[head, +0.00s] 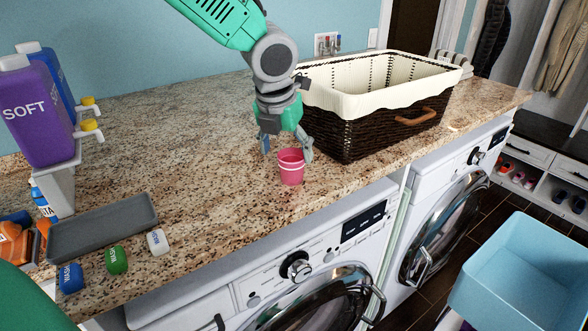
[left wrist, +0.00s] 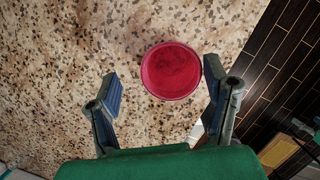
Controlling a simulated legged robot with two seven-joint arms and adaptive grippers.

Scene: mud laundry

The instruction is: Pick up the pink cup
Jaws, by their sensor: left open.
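The pink cup (head: 291,167) stands upright on the granite counter near its front edge. My left gripper (head: 286,148) is open and comes down from above, with its fingers at about the height of the cup's rim. In the left wrist view the cup (left wrist: 171,70) shows from above as a round pink opening. It lies just ahead of and between the open fingers (left wrist: 161,95), closer to the right finger. Whether a finger touches the cup I cannot tell. My right gripper is not in view.
A dark wicker basket (head: 375,130) with a cream liner stands right behind the gripper. A purple bottle (head: 38,115), a grey tray (head: 103,226) and small labelled containers (head: 117,260) are at the left. Washing machines (head: 300,270) stand below the counter. A blue bin (head: 520,275) is at the lower right.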

